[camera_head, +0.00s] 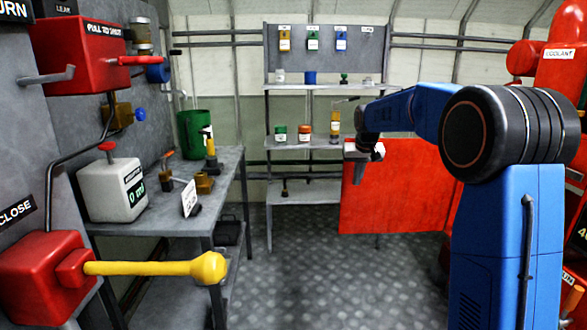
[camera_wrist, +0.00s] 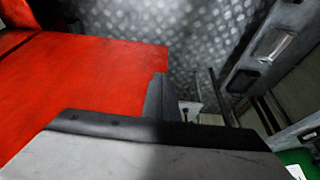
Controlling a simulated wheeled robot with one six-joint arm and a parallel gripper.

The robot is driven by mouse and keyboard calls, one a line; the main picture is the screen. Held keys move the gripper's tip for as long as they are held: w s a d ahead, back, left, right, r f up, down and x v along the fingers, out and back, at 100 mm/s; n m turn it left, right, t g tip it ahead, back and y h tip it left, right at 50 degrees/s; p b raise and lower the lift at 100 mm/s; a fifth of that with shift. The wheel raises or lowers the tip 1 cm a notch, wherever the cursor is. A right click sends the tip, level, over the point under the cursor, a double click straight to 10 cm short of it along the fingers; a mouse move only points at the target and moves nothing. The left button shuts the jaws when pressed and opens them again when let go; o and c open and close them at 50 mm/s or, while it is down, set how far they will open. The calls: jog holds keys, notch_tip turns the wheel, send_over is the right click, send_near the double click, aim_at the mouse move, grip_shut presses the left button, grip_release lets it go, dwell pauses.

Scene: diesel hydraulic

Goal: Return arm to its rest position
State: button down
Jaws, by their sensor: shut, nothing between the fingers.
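My gripper (camera_head: 360,170) hangs at the end of my blue arm, in the middle right of the head view. It points downward in the air in front of the shelf rack, at the left edge of a red panel (camera_head: 390,195). Its fingers are shut and empty. In the wrist view my gripper (camera_wrist: 158,97) shows as a dark finger shape past the pale gripper body. The red panel (camera_wrist: 80,85) fills the left of the wrist view, with patterned metal floor beyond. I cannot tell whether the gripper touches the panel; it looks apart.
A shelf rack (camera_head: 318,145) with jars and bottles stands at the back. At left are a grey workbench (camera_head: 222,170), a white box with a display (camera_head: 112,190), a red box (camera_head: 45,275) with a yellow lever (camera_head: 155,268), and a red pull handle (camera_head: 140,61). The floor (camera_head: 310,280) is clear.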

jog(key=s+a+r, duration=0.1)
jog(key=s+r, duration=0.1)
jog(key=s, duration=1.3)
jog(key=s+a+r, duration=0.1)
jog(key=s+r, duration=0.1)
jog(key=s, duration=1.3)
jog(key=s+f, duration=0.5)
jog(key=s, duration=0.7)
jog(key=s+f+n, duration=0.1)
jog(key=s+f, duration=0.5)
jog(key=s, duration=0.6)
jog(key=shift+a, duration=0.4)
